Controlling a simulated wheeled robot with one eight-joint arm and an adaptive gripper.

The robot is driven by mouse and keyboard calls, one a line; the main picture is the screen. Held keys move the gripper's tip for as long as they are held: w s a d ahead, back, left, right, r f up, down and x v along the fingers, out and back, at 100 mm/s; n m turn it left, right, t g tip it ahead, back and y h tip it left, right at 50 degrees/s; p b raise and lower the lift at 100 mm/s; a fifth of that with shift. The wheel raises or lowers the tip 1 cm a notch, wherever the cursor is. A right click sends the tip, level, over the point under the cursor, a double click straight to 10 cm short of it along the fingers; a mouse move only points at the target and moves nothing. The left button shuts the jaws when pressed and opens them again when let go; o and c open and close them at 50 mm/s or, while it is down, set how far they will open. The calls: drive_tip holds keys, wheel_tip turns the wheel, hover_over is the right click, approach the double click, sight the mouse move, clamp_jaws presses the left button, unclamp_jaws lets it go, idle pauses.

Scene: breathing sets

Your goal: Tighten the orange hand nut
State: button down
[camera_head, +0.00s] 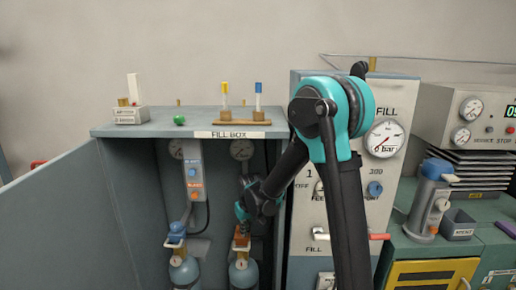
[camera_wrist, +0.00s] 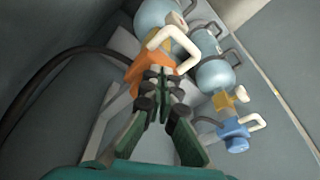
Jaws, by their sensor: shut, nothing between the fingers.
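The orange hand nut (camera_wrist: 152,68) shows in the wrist view just past my fingertips, partly hidden by them, by a brass valve block and a white bent handle. In the head view the orange nut (camera_head: 241,241) is small, at the top of the right-hand blue cylinder inside the fill box. My gripper (camera_wrist: 158,78) is shut with its dark fingertips at the nut's near side; I cannot tell whether they touch it. In the head view my gripper (camera_head: 241,227) points down just above the nut, partly hidden by my wrist.
Another cylinder (camera_head: 184,272) with a blue hand nut (camera_head: 176,229) stands to the left in the fill box (camera_head: 155,128). A dark hose (camera_wrist: 50,65) curves on the left in the wrist view. The box's open door (camera_head: 70,220) and the fill panel (camera_head: 345,100) flank the space.

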drive_tip(key=shift+w+d, duration=0.3)
drive_tip(key=shift+d, duration=0.05)
idle(0.3)
drive_tip(key=shift+w+d, duration=0.15)
drive_tip(key=shift+d, duration=0.15)
drive_tip(key=shift+w, duration=0.1)
drive_tip(key=shift+d, duration=0.2)
drive_tip(key=shift+s+d, duration=0.1)
drive_tip(key=shift+s, duration=0.2)
drive_tip(key=w+v, duration=0.1)
drive_tip(key=v, duration=0.4)
drive_tip(key=shift+a+r, duration=0.3)
drive_tip(key=shift+r, duration=0.25)
drive_tip(key=shift+s, duration=0.25)
